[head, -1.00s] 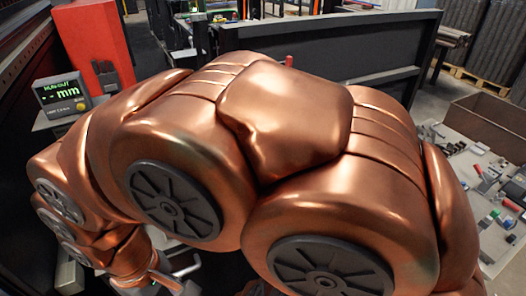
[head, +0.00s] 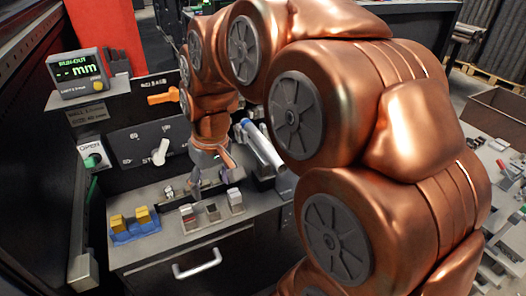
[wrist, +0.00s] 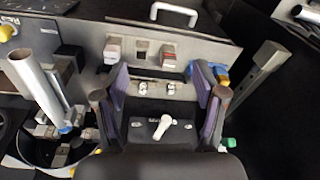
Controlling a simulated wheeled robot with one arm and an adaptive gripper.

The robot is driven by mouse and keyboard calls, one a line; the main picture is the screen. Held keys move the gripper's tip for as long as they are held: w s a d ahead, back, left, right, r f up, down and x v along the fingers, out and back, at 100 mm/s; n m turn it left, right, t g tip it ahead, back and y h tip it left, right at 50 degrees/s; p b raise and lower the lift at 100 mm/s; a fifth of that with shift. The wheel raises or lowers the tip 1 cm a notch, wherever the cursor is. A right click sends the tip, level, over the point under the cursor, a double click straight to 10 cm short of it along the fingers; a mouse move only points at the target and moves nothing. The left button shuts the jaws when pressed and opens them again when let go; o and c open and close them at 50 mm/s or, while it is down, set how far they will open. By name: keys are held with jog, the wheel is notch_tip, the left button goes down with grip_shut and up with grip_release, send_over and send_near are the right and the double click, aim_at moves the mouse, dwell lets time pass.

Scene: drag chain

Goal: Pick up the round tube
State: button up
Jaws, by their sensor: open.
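The round tube (head: 264,148) is a silver cylinder leaning at a slant over the right part of the bench in the head view. In the wrist view the tube (wrist: 36,84) is at the left, outside my fingers. My gripper (wrist: 160,95) is open and empty, with its two purple-padded fingers spread apart. In the head view my gripper (head: 210,175) hangs over the bench, to the left of the tube and apart from it. The tube's lower end is among dark holders and is hard to make out.
The bench (head: 190,238) holds a blue tray with yellow blocks (head: 135,224) and small grey blocks (head: 212,211). A panel with a white knob (head: 160,152) stands behind. A display (head: 80,72) is at the upper left. A grey post (wrist: 257,72) is right in the wrist view.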

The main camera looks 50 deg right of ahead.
jog(key=w+d+f+m+t+b, duration=0.1)
jog(key=w+d+b, duration=0.1)
jog(key=w+d, duration=0.35)
jog(key=w+d+f+t+b, duration=0.1)
jog(key=w+d+b, duration=0.1)
jog(key=d, duration=0.6)
jog(key=m+t+h+b, duration=0.1)
jog(key=m+h+b, duration=0.1)
send_near(262, 138)
jog(key=shift+a+f, duration=0.25)
jog(key=shift+f, duration=0.9)
jog(key=shift+w+d+f, duration=0.15)
jog(key=shift+d+f, duration=0.05)
jog(key=shift+x, duration=3.6)
jog(key=shift+w+d+r, duration=0.1)
jog(key=shift+w+d, duration=0.1)
grip_shut()
